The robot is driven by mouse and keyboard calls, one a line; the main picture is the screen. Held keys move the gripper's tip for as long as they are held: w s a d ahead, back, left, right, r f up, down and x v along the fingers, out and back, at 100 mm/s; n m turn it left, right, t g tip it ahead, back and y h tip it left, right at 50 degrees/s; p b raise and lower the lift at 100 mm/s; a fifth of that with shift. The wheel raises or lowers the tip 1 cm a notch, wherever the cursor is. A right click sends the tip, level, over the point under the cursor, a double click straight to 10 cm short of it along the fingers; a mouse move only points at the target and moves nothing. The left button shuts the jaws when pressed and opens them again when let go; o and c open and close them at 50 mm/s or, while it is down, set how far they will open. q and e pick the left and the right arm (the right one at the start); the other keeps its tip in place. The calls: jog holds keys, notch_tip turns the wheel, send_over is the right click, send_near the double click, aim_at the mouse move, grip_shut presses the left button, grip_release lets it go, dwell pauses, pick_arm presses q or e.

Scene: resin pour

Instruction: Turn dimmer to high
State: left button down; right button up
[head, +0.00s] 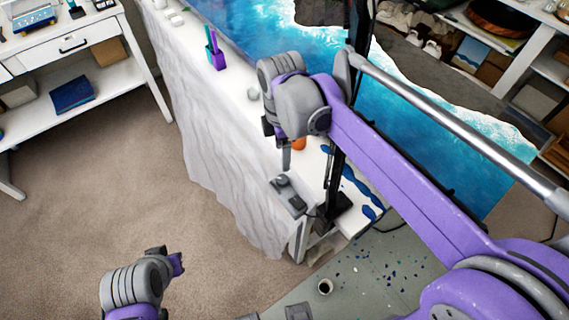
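A small grey box with dark raised controls (289,194), which looks like the dimmer, sits on the near end of the white table. Its setting is too small to read. My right arm reaches in from the right, and its gripper (285,155) points down above and just behind the box, apart from it. The wrist hides most of its fingers, so its opening is unclear. My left gripper (177,264) is low at the lower left, over the carpet and far from the box. Its fingers are too small to judge.
A black upright stand (338,190) rises right beside the box. An orange object (299,144) lies behind it. A purple holder (216,60) with tools stands farther back on the table. A blue resin piece (420,120) lies to the right. The carpet at left is clear.

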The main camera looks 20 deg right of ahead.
aim_at(282, 179)
jog(key=f, duration=1)
jog(key=shift+s+a+f+b, duration=0.1)
jog(key=shift+s+a+b, duration=0.05)
jog(key=shift+s+b, duration=0.25)
jog(key=shift+w, duration=0.1)
grip_shut()
